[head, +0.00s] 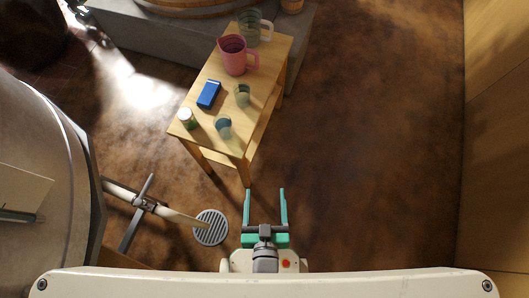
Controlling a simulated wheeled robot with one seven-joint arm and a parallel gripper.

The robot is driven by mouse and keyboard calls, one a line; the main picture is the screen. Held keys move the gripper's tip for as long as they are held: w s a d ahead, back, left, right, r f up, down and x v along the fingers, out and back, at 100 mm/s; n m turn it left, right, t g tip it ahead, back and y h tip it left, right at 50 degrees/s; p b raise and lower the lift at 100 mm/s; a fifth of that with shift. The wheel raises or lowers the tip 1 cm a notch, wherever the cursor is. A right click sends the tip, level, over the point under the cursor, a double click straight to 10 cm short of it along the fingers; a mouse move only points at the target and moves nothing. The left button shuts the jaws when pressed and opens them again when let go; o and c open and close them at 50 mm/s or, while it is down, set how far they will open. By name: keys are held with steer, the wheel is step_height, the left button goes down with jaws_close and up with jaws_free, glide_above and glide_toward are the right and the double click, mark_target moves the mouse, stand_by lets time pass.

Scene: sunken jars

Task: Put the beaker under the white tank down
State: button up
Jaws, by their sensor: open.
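A wooden table (210,85) holds vessels that could be the beaker: a small clear cup (242,95) and another with a bluish tint (223,125). A larger clear jug (252,28) with a handle stands at the table's far end. I cannot tell which is the beaker. A large pale rounded vessel (60,160) at the left edge may be the white tank; it is cut off by the frame. My gripper (265,192) is open and empty, its two teal fingers apart, near the table's near end and above the floor.
A pink jug (233,58), a blue box (208,94) and a small white-capped jar (187,118) also stand on the table. A round slatted disc (211,228) sits left of my gripper, by a pale pipe (180,217). The brown floor (370,130) at right is clear.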

steer(key=s+r+t, duration=0.1)
steer(key=s+r, duration=0.4)
steer(key=r, duration=0.2)
steer(key=shift+s+r, duration=0.25)
steer(key=shift+r, duration=0.1)
steer(key=shift+s+a, duration=0.1)
steer(key=shift+a, duration=0.05)
stand_by(0.7)
